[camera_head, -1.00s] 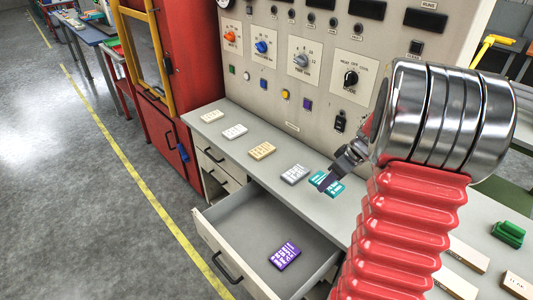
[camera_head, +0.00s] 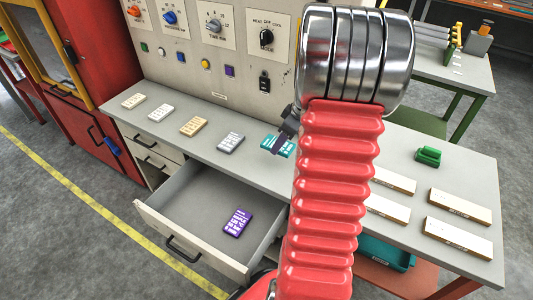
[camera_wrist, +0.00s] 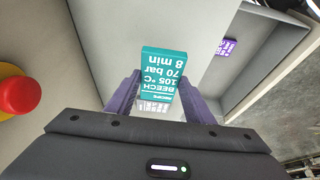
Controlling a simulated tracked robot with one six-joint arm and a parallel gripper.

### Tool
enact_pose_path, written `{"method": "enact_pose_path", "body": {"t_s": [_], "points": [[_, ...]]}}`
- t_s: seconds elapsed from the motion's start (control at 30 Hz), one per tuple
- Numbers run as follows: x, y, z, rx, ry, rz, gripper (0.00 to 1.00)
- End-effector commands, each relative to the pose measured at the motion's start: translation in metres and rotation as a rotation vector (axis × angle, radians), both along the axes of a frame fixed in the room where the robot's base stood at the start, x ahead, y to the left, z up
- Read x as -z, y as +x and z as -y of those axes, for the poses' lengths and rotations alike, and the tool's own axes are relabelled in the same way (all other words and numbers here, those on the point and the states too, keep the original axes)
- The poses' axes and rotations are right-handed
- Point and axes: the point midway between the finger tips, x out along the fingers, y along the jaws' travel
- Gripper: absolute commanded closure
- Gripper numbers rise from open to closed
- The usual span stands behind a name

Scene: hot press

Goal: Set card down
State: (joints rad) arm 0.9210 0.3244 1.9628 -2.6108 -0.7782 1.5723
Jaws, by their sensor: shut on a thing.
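A teal card (camera_head: 277,146) with white print is at my gripper, over the grey bench top (camera_head: 330,187) behind the open drawer. In the wrist view the card (camera_wrist: 163,72) reads BEECH, 105 °C, 70 bar, 8 min, upside down. My gripper (camera_wrist: 158,100) is shut on the card, with one purple-grey finger at each side. In the head view my gripper (camera_head: 282,138) is partly hidden by my arm. I cannot tell whether the card touches the bench.
Several pale cards, one at the far left (camera_head: 133,101), line the bench. A purple card (camera_head: 238,222) lies in the open drawer (camera_head: 180,205). Labelled blocks (camera_head: 459,206) and a green piece (camera_head: 428,156) sit at right. A red button (camera_wrist: 18,95) shows in the wrist view.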

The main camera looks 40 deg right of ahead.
Motion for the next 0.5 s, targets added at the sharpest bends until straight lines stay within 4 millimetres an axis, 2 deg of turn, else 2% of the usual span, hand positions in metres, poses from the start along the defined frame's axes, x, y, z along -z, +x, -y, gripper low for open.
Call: {"method": "enact_pose_path", "body": {"t_s": [0.1, 0.2, 0.5], "points": [[0.022, 0.0, -0.001, 0.002, 0.003, -0.002, 0.75], [0.035, 0.0, 0.0, 0.0, 0.002, -0.002, 0.75], [0.042, 0.0, 0.0, -0.001, -0.001, 0.0, 0.75]]}}
